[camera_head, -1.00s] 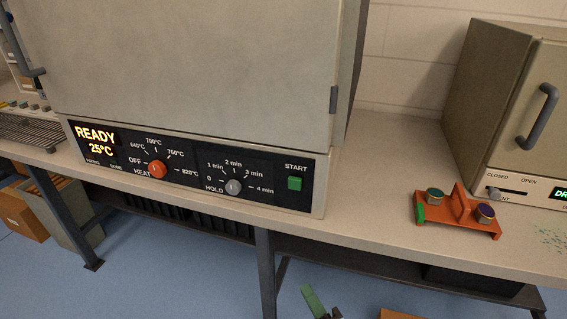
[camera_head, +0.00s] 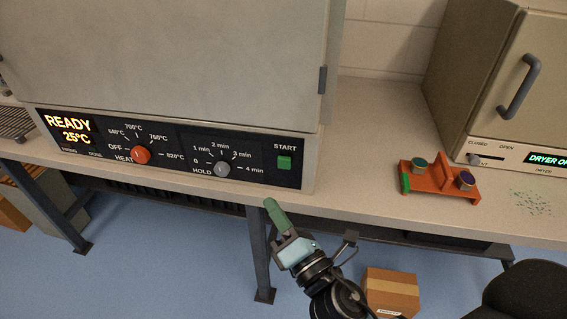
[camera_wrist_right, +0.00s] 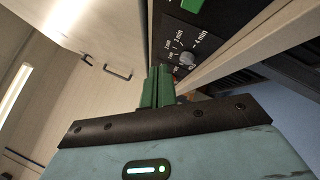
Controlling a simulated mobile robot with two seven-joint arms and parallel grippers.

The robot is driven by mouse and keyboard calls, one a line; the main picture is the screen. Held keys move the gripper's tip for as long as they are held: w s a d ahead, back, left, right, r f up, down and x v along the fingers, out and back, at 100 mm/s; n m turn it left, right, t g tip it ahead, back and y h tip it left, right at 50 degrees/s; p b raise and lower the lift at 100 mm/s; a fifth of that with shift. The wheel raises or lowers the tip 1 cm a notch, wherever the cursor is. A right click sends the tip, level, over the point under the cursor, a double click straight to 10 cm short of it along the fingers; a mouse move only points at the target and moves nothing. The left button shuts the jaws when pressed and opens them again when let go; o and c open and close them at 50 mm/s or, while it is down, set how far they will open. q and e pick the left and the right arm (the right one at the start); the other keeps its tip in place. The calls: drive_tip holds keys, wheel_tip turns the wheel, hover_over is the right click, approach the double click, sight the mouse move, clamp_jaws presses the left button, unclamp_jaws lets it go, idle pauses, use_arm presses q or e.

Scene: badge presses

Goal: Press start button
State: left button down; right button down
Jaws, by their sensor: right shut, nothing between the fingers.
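The green start button (camera_head: 284,163) sits under the word START at the right end of the kiln's black control panel (camera_head: 190,172). It also shows at the top edge of the right wrist view (camera_wrist_right: 193,4). My right gripper (camera_head: 270,206) is shut and empty, its green fingers pointing up toward the panel from below. In the head view its tips appear just below the panel's lower edge, apart from the button. In the wrist view the closed fingers (camera_wrist_right: 157,86) are side by side. My left gripper is not in view.
The display (camera_head: 70,130) reads READY 25°C. The red heat knob (camera_head: 141,155) and grey hold knob (camera_head: 222,169) are left of the button. An orange holder (camera_head: 437,188) with two small cups stands on the bench before the dryer (camera_head: 505,80). A cardboard box (camera_head: 392,290) is on the floor.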

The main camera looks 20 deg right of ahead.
sight(278, 162)
drive_tip(key=w+d, duration=0.4)
drive_tip(key=w, duration=0.3)
drive_tip(key=shift+d, duration=0.35)
drive_tip(key=shift+w+d, duration=0.1)
drive_tip(key=shift+w, duration=0.05)
idle(1.8)
drive_tip(key=shift+w+d, duration=0.15)
drive_tip(key=shift+w, duration=0.1)
drive_tip(key=shift+w+d, duration=0.25)
drive_tip(key=shift+w, duration=0.1)
idle(0.9)
drive_tip(key=shift+s+a, duration=0.1)
drive_tip(key=shift+s, duration=0.05)
drive_tip(key=shift+s+a+p, duration=0.3)
drive_tip(key=shift+s+a, duration=0.1)
drive_tip(key=shift+s, duration=0.2)
idle(0.3)
